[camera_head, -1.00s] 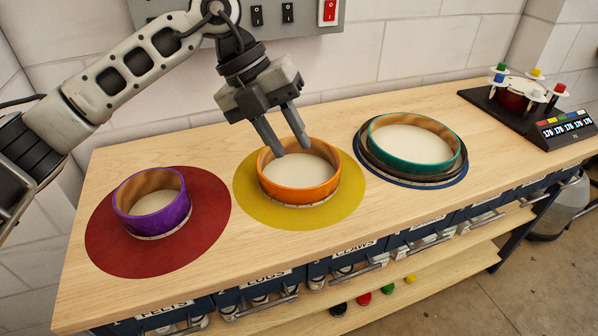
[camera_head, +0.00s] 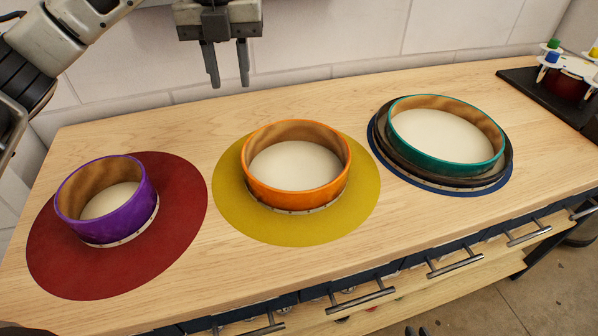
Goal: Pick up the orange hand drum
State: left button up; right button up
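The orange hand drum (camera_head: 297,193) sits on the round yellow mat (camera_head: 350,222) in the middle of the bench, its open side up and its pale skin showing inside. My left gripper (camera_head: 228,84) hangs above and behind the drum, a little to its left in the picture. Its two fingers point down, apart, with nothing between them, and do not touch the drum. My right gripper is not in the view.
A purple drum (camera_head: 125,217) sits on a red mat (camera_head: 62,270) at the left. A teal drum (camera_head: 450,160) rests in a dark ring on a blue mat at the right. A black stand (camera_head: 545,95) is at the far right. Bare wood lies between the mats.

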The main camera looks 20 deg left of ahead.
aim_at(243, 153)
pick_arm(q)
notch_tip(243, 153, down, 13)
jog(key=shift+b, duration=0.95)
jog(key=shift+s+d+f+p, duration=0.15)
jog(key=shift+s+f+p, duration=0.05)
jog(key=shift+f, duration=1.15)
jog(key=shift+s+d+f+p, duration=0.1)
jog(key=shift+s+f+p, duration=0.1)
jog(key=shift+f, duration=1.15)
grip_shut()
